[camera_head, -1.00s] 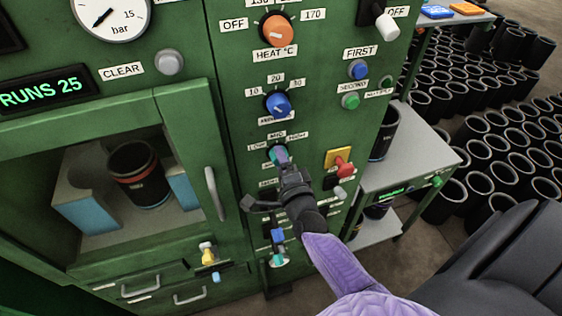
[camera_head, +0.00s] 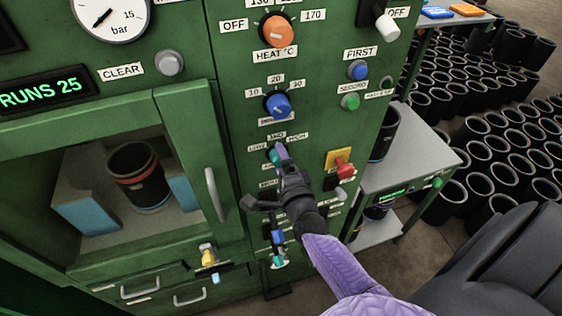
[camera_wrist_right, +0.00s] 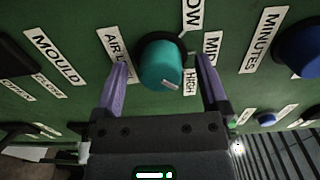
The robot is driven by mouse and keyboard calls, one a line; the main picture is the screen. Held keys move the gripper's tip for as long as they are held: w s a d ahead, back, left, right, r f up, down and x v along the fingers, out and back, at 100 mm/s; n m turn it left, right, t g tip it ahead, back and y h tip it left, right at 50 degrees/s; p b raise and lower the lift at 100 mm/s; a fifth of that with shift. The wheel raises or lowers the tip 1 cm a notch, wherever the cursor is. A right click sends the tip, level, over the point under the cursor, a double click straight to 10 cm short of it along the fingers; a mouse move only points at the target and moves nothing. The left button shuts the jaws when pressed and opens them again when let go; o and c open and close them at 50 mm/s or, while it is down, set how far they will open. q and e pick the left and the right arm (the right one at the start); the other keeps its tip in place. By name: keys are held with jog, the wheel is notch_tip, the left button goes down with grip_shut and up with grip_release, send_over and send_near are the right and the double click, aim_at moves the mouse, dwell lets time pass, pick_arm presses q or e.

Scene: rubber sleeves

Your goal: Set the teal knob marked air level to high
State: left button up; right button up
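The teal knob marked air level (camera_head: 273,155) is on the green machine panel, below the blue minutes knob. In the right wrist view the teal knob (camera_wrist_right: 160,63) fills the middle, with LOW, MID and HIGH labels around it. Its small white mark is at the lower edge of its face, close to the partly hidden HIGH label (camera_wrist_right: 191,82). My right gripper (camera_head: 278,157) is at the knob, its purple fingers on either side. In the wrist view, gaps show between both fingers and the knob, so it is open around it. My left gripper is not in view.
The blue minutes knob (camera_head: 277,104) and orange heat knob (camera_head: 277,30) are above. A red handle on a yellow plate (camera_head: 339,160) is close at the right. Small blue and teal controls lie below my gripper. A grey side table (camera_head: 425,150) stands right of the machine.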

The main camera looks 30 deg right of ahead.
jog(key=v, duration=1)
